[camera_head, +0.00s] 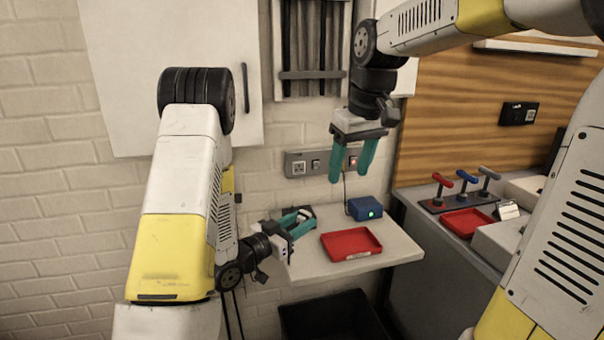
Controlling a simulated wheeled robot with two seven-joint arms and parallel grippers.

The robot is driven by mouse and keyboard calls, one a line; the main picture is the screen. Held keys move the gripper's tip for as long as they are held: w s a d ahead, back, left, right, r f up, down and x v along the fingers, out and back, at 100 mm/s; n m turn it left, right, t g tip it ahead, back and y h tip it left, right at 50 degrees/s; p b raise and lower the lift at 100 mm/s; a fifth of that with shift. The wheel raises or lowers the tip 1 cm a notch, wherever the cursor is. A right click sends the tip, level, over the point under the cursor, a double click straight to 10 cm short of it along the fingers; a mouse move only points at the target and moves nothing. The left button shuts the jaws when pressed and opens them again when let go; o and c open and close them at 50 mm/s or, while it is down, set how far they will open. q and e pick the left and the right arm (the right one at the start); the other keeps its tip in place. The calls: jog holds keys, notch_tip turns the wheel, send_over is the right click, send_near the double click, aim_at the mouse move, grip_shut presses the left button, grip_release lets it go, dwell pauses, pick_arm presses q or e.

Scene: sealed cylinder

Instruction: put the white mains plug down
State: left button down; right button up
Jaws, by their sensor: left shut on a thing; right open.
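My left gripper (308,217) is low over the left part of the small white shelf (398,246), its teal fingers pointing right. It is shut on a small pale thing, which I take to be the white mains plug (302,216); the fingers hide most of it. I cannot tell whether the plug touches the shelf. My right gripper (350,177) hangs fingers down in front of the wall socket strip (299,166), open and with nothing seen between its fingers.
A dark bin (330,315) stands below. A grey counter (425,205) at right holds levers (466,180) and another red tray (467,222). The shelf's front right is bare.

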aim_at(302, 211)
jog(key=w+a+f+n+g+h, duration=0.15)
jog(key=w+a+f+n, duration=0.35)
jog(key=w+a, duration=0.55)
jog(key=shift+m+g, duration=0.45)
jog(key=shift+m, duration=0.05)
jog(key=f, duration=1.3)
jog(key=shift+s, duration=0.3)
grip_shut()
pick_arm(q)
jog(key=c, duration=0.8)
grip_release()
